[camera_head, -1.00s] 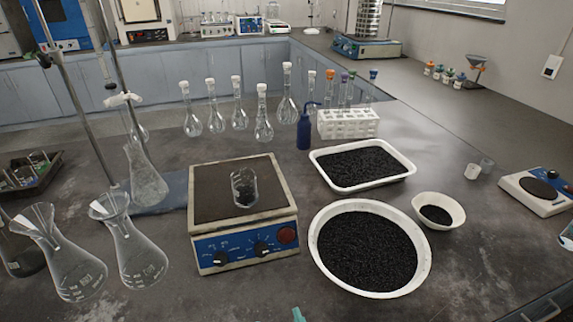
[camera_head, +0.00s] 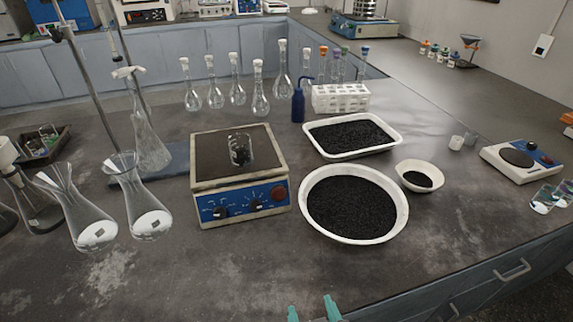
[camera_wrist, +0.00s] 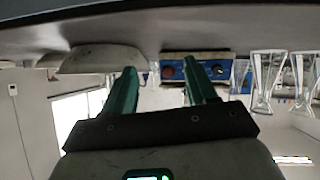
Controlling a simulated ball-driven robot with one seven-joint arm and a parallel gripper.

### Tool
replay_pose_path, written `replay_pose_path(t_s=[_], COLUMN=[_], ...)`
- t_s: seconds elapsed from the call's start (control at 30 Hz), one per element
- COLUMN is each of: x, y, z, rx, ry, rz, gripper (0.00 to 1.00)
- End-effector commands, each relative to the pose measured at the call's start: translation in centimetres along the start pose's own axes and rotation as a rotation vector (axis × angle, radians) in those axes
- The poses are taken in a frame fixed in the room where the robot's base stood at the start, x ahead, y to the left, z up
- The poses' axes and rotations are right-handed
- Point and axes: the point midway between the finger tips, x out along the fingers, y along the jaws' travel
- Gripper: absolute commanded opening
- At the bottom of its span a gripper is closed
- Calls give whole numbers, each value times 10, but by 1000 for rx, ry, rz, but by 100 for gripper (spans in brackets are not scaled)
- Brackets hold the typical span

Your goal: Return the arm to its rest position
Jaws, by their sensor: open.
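My gripper (camera_head: 312,312) shows at the bottom edge of the head view, with two teal fingertips apart and nothing between them. It is in front of the bench's near side, below the white basin of black granules. In the wrist view my gripper (camera_wrist: 160,92) is open and empty. That view is upside down, and the fingers point toward the blue-fronted hotplate (camera_wrist: 197,66) and the rim of the white basin (camera_wrist: 103,60). The rest of my arm is hidden in the head view.
The hotplate (camera_head: 240,204) holds a small beaker (camera_head: 241,150). The large basin (camera_head: 353,237), a tray (camera_head: 353,153) and a small bowl (camera_head: 420,188) hold black granules. Glass flasks (camera_head: 140,205) stand at left. The bench front (camera_head: 220,280) is clear.

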Motion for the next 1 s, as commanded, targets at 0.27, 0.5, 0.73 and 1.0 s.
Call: replay_pose_path(t_s=[0.27,0.5,0.73,1.0], x=[2,-38,-96,-108], y=[62,137,164,166], z=[60,162,228,240], rx=[56,173,276,295], ry=[-245,-641,-910,-958], rz=[75,108,43,20], gripper=[57,57,57,57])
